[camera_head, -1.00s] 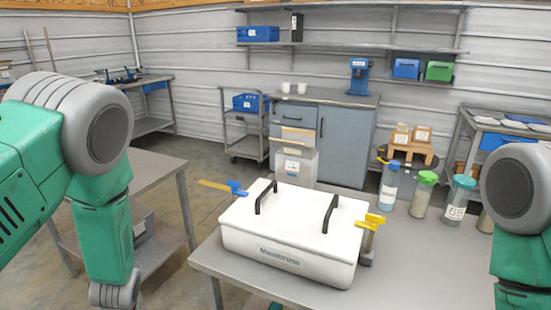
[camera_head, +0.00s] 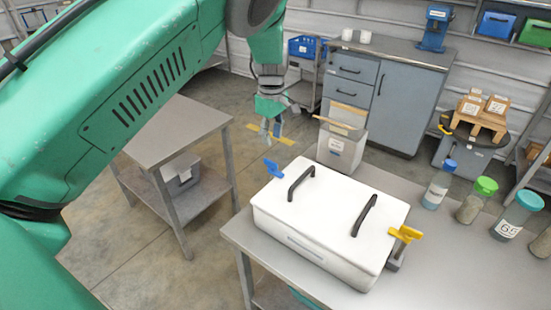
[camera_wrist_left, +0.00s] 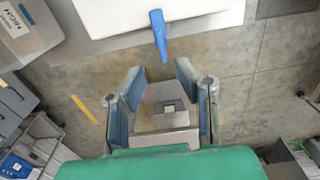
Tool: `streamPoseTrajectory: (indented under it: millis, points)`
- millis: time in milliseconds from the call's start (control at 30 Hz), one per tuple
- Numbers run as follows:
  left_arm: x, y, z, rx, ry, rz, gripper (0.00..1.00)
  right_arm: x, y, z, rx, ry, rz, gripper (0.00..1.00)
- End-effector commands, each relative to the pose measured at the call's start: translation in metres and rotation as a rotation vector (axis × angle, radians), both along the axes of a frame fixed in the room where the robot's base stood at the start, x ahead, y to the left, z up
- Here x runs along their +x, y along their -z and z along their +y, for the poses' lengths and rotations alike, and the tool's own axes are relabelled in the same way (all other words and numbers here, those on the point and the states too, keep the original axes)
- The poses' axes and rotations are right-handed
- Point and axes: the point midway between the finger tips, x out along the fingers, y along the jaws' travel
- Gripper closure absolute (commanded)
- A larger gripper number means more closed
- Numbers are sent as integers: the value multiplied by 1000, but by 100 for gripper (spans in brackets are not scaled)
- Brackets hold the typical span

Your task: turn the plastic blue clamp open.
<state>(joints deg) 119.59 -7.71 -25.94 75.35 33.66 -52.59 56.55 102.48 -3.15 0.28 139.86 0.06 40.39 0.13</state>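The blue clamp (camera_head: 273,168) sticks out at the far left edge of the white hopper box (camera_head: 320,207). It also shows in the left wrist view (camera_wrist_left: 159,35), upper middle, pointing down the picture toward the gap between my fingers. My left gripper (camera_head: 270,135) is just past the clamp in the head view. In the left wrist view its two blue-padded fingers (camera_wrist_left: 160,72) are spread, with nothing between them. The clamp lies just ahead of the fingertips, apart from them. A yellow clamp (camera_head: 405,235) sits at the box's right side. My right gripper is out of view.
The box stands on a grey table (camera_head: 450,250) and has two black handles (camera_head: 300,183). Jars with coloured lids (camera_head: 468,202) stand to the right. A lower grey side table (camera_head: 172,128) is at left. Bare floor lies beyond the clamp.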

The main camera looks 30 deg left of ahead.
Motion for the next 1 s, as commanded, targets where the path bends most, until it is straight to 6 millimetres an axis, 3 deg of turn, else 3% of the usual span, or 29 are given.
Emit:
streamPoseTrajectory:
  millis: [200, 400, 600, 867, 967, 1000]
  points:
    - [-1, 49, 3, -1, 1, 4, 72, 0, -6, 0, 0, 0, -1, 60]
    - [-1, 80, 2, -1, 1, 1, 72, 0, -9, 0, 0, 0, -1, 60]
    - [0, 93, 1, 0, 2, -1, 72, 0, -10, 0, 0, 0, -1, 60]
    - [0, 94, 1, 1, 2, -1, 72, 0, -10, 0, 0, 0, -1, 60]
    - [0, 94, 2, 0, 2, -1, 100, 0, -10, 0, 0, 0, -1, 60]
    - [0, 94, 2, 0, 2, -1, 100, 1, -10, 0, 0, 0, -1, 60]
